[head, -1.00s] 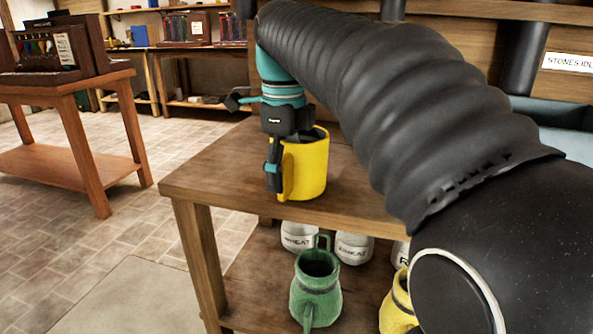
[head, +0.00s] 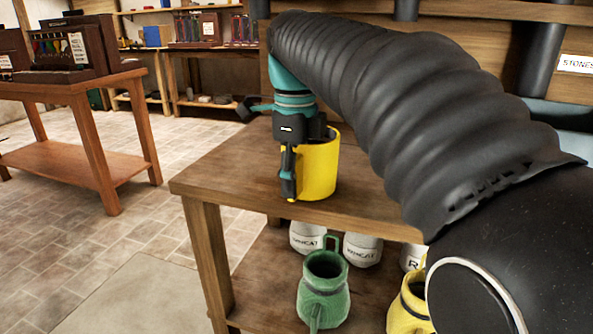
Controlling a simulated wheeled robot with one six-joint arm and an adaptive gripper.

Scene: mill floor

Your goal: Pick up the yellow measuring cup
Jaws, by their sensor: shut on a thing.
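The yellow measuring cup (head: 318,170) is upright at the left end of the wooden table's top (head: 235,165). My gripper (head: 289,188) points down at the cup's left side, its dark fingers at the handle side. It is shut on the cup; the handle is mostly hidden behind the fingers. I cannot tell whether the cup's base touches the table. My arm covers the right part of the tabletop.
Another wooden table (head: 100,85) with tool racks is at the left. The tiled floor between is clear.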

